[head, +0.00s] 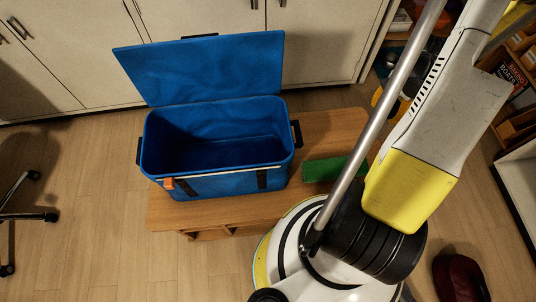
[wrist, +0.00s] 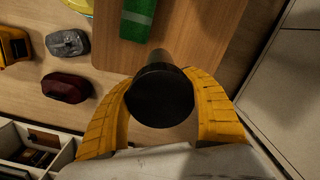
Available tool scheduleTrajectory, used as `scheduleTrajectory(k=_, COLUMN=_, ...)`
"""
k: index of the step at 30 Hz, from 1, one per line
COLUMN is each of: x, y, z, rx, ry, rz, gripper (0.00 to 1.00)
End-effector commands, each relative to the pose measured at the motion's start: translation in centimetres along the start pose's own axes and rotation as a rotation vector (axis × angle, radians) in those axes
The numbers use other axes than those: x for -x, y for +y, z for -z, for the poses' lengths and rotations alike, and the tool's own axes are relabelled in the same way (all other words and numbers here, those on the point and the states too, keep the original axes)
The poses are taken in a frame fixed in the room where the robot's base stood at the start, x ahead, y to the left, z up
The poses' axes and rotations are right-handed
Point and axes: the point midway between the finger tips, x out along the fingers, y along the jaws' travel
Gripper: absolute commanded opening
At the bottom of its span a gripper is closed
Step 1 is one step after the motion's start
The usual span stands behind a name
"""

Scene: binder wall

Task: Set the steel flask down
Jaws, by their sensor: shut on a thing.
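In the wrist view my gripper (wrist: 162,98) has its two yellow fingers closed around the flask (wrist: 162,92). The flask shows end-on as a dark, nearly black round face, with a narrower dark part reaching away beyond it. Its steel side is hidden. In this view it lies across the edge of the wooden bench (wrist: 195,35); I cannot tell its height or whether it touches anything.
An open blue cooler box (head: 215,185) and a green block (head: 322,170) are on the bench. A white-and-yellow floor machine (head: 420,135) blocks the right of the head view. A maroon bag (wrist: 67,87) and a grey object (wrist: 68,43) are near the bench.

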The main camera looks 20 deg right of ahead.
Motion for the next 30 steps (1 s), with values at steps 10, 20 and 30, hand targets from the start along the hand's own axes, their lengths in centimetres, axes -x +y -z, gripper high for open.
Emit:
scheduleTrajectory(k=10, x=-0.7, y=-0.6, z=1.7, rx=0.014, ry=-0.004, rz=0.008, gripper=0.11)
scheduleTrajectory(k=20, x=-5.7, y=-8.1, z=0.5, rx=0.016, ry=-0.004, rz=0.007, gripper=0.11)
scheduleTrajectory(k=30, x=-7.7, y=-11.2, z=-0.1, rx=0.011, ry=-0.004, rz=0.008, gripper=0.11)
